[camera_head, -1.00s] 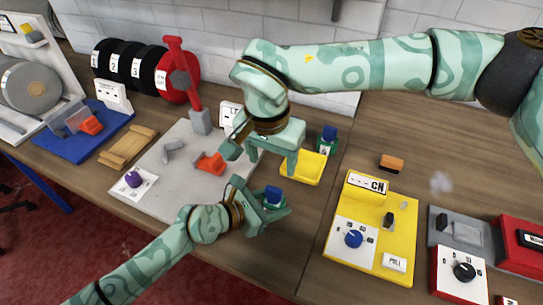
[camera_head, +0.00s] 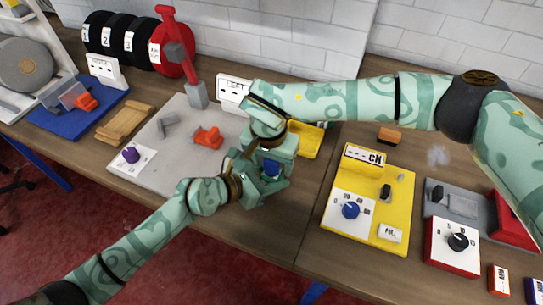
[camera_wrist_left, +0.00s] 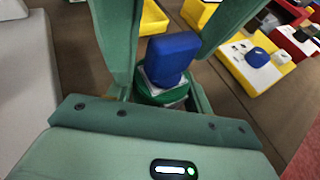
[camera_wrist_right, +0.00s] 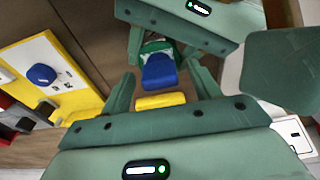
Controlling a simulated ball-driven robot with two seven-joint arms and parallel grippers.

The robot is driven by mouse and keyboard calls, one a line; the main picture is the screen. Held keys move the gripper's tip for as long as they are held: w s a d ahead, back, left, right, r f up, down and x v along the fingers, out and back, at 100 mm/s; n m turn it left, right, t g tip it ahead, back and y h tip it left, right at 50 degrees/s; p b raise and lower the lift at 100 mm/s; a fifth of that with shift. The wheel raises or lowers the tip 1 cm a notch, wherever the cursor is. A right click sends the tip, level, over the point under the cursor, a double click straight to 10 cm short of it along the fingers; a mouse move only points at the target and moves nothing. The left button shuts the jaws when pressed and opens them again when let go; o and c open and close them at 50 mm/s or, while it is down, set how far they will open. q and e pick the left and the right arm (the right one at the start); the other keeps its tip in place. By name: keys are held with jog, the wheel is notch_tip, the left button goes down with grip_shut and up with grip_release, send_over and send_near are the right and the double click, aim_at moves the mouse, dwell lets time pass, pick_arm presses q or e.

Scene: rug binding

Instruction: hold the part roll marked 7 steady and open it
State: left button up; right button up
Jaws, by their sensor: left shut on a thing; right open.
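The part roll (camera_wrist_left: 166,95) is a small green body with a pale band and a blue top (camera_wrist_left: 172,58). I cannot read a 7 on it. My left gripper (camera_head: 268,186) is shut on the green body and holds it upright above the front of the bench. The blue top also shows in the head view (camera_head: 271,168). My right gripper (camera_wrist_right: 163,86) is open, directly over the roll. Its fingers stand on either side of the blue top (camera_wrist_right: 159,72), and I cannot tell whether they touch it.
A yellow tray (camera_head: 309,141) lies behind the grippers, partly hidden. A yellow device marked CN (camera_head: 375,213) stands to the right. A grey board (camera_head: 175,150) with an orange piece (camera_head: 207,138) lies to the left. An orange and black block (camera_head: 389,135) is at the back.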

jog(key=c, duration=1.2)
jog(key=shift+r, duration=0.15)
jog(key=shift+r, duration=1)
jog(key=shift+r, duration=2)
pick_arm(q)
jog(key=o, duration=1.5)
jog(key=shift+c, duration=0.2)
